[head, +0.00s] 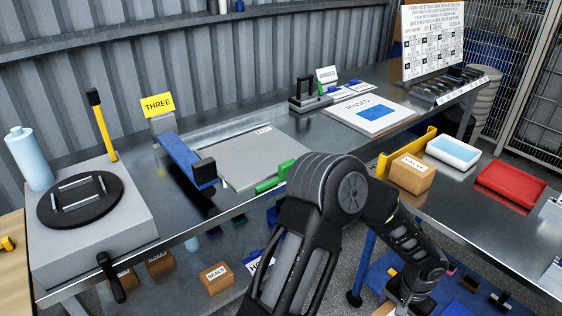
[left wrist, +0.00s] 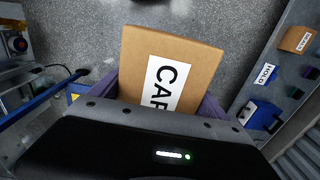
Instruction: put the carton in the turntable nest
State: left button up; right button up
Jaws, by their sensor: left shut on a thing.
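The carton (left wrist: 165,65) is a brown box with a white label reading "CAR", the rest of the label cut off. It shows in the left wrist view between the fingers of my left gripper (left wrist: 158,98), which is shut on it and holds it above the grey floor. The turntable nest (head: 80,200) is a black disc with pale metal bars, on a grey box at the left end of the bench in the head view. It looks empty. The fingers of my left gripper do not show clearly in the head view. My right gripper is in neither view.
A yellow post (head: 102,128), a light blue bottle (head: 29,160) and a black lever (head: 111,277) surround the turntable. A blue arm (head: 185,162) lies beside the "THREE" sign (head: 157,106). A VALVE box (head: 411,174) and red tray (head: 511,182) stand on the right table.

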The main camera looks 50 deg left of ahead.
aim_at(80, 196)
jog(key=k+u, duration=0.2)
jog(key=i+u, duration=0.1)
jog(key=u, duration=1.85)
